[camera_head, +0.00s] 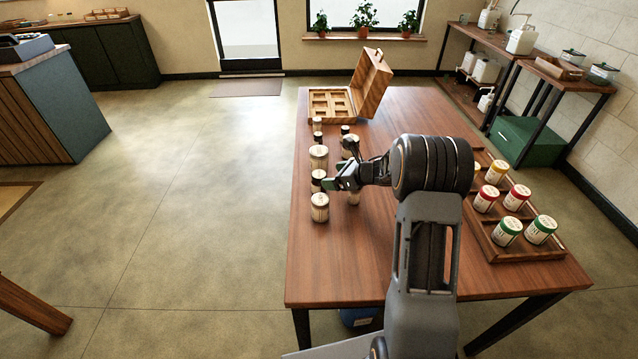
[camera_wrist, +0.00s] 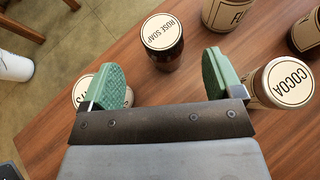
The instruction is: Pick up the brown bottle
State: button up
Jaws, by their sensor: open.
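A dark brown bottle (camera_wrist: 163,52) with a cream top reading "ROSE SOAP" stands upright on the wooden table. In the head view it seems to be the dark bottle (camera_head: 317,185) at the table's left side. My gripper (camera_wrist: 163,80) is open and empty. Its two green-padded fingers are spread, and the bottle lies ahead of the gap between them, apart from both. In the head view my gripper (camera_head: 337,183) is just right of the bottle. Another dark brown container (camera_wrist: 306,36) is cut off at the wrist view's right edge.
A jar marked "COCOA" (camera_wrist: 286,82) is close by the right finger. A pale-topped jar (camera_wrist: 88,90) is partly hidden by the left finger. Another cream jar (camera_head: 318,157) stands beyond the bottle. An open wooden case (camera_head: 372,82) and a tray (camera_head: 520,252) of paint-like tins flank the group.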

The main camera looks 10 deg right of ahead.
aim_at(323, 175)
jog(key=shift+p+x, duration=0.7)
jog(key=shift+x, duration=2.95)
jog(key=shift+w, duration=0.1)
jog(key=shift+r, duration=0.1)
jog(key=shift+d, duration=0.1)
jog(key=c, duration=1.1)
